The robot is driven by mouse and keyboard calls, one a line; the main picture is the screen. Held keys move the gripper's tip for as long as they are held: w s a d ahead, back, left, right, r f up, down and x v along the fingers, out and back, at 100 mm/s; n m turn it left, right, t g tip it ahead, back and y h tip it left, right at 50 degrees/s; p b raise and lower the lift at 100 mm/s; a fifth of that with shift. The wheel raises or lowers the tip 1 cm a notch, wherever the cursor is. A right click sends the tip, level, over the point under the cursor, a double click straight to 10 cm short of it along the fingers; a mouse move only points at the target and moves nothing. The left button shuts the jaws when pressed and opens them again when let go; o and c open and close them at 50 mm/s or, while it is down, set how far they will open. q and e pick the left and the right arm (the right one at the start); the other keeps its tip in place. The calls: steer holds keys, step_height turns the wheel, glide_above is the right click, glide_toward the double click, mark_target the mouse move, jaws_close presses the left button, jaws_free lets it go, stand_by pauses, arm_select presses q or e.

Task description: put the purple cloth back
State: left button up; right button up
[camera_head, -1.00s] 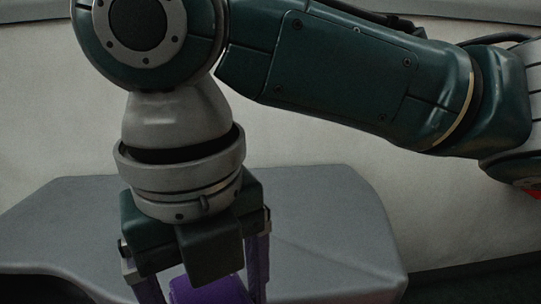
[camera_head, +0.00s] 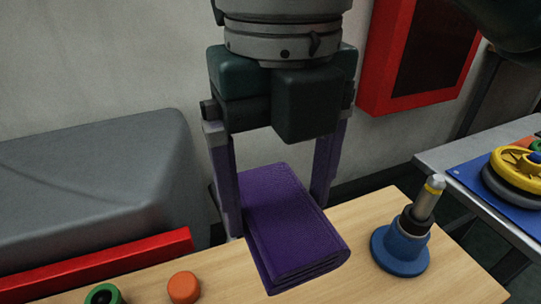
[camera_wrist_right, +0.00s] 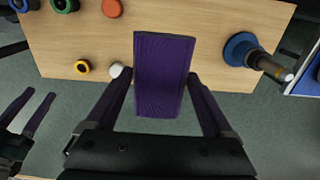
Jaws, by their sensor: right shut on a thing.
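The purple cloth (camera_head: 290,225) is a folded, flat pad. My right gripper (camera_head: 278,212) is shut on it, with one finger along each side, and points down. In the head view the cloth overlaps the edge of the wooden tabletop; whether it touches the wood cannot be told. In the right wrist view the cloth (camera_wrist_right: 162,75) lies between the fingertips, partly over the tabletop and partly over the floor. My left gripper (camera_wrist_right: 28,112) shows at the left edge of the right wrist view, its fingers apart and nothing between them.
The wooden tabletop (camera_head: 375,285) bears a blue-based tool (camera_head: 400,250) right of the cloth, and an orange cap (camera_head: 184,287) and a green ring (camera_head: 104,294) to its left. A red strip (camera_head: 95,265) and grey tank (camera_head: 90,180) lie left. A table with yellow wheel (camera_head: 515,168) stands right.

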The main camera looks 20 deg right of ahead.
step_height(320, 180, down, 15)
steer(key=b, duration=0.3)
steer(key=shift+a+f+b, duration=0.15)
steer(key=shift+b, duration=0.2)
arm_select(q)
steer(key=f, duration=0.1)
steer(key=f+b, duration=0.1)
steer(key=f, duration=0.3)
steer(key=shift+a+f, duration=0.1)
steer(key=shift+a, duration=0.15)
arm_select(e)
step_height(320, 180, down, 4)
steer(key=shift+f, duration=0.15)
arm_select(q)
steer(key=shift+w, duration=0.1)
steer(key=shift+d, duration=0.1)
steer(key=shift+b, duration=0.3)
arm_select(e)
steer(key=o, duration=0.9)
steer(key=shift+f, duration=0.15)
steer(key=shift+c, duration=0.2)
steer(key=shift+o, duration=1)
